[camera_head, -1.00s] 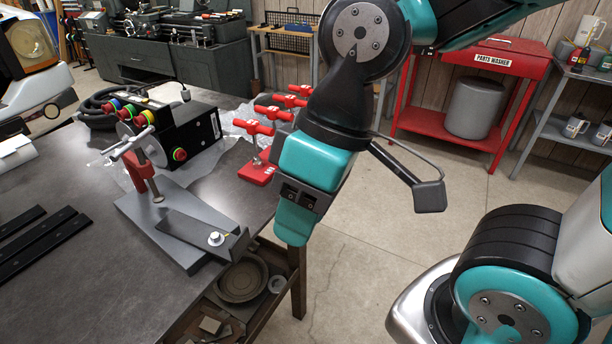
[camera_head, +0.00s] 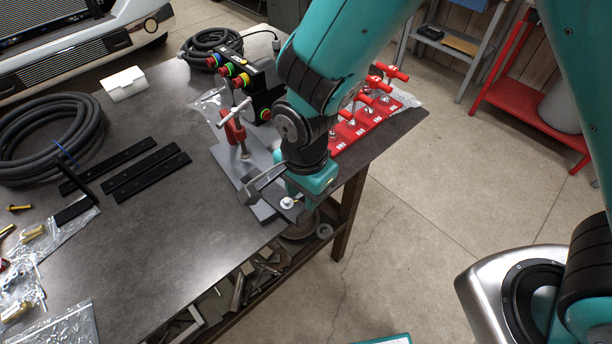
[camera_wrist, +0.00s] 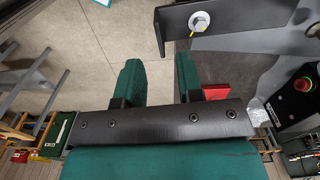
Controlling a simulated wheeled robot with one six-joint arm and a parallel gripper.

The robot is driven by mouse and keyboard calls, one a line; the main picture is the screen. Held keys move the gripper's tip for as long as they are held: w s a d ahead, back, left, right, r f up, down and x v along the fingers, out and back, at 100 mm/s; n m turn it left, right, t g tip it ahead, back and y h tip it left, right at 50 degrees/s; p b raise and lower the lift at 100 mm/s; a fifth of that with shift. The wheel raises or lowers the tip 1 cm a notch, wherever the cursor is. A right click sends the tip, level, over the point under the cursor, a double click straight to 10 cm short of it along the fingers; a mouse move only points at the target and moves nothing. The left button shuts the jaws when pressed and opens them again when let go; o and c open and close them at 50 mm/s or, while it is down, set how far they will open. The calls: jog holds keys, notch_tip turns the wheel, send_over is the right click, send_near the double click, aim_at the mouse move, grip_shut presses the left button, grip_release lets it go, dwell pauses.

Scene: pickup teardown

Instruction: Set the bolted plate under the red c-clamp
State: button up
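The red c-clamp (camera_head: 234,131) stands upright on a grey base (camera_head: 226,157) at the table's right side. The bolted plate is a dark plate with a raised end and a bright bolt (camera_head: 287,203), near the front end of that base. My wrist parts hide much of it in the head view. In the wrist view the bolted plate (camera_wrist: 245,14) crosses the top right, its bolt head facing the camera. My gripper (camera_wrist: 153,68) is open, its two teal fingers apart with floor seen between them, close to the plate's raised end. It also shows in the head view (camera_head: 312,196).
A black control box (camera_head: 262,88) stands behind the c-clamp. A red stand with several red clamps (camera_head: 368,122) is behind my wrist. Dark bars (camera_head: 145,172) and a hose coil (camera_head: 50,135) lie left. The table edge drops to a cluttered shelf.

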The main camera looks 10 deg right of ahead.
aim_at(305, 218)
jog(key=shift+f+b, duration=2.95)
jog(key=shift+f, duration=0.65)
jog(key=shift+r, duration=0.1)
grip_shut()
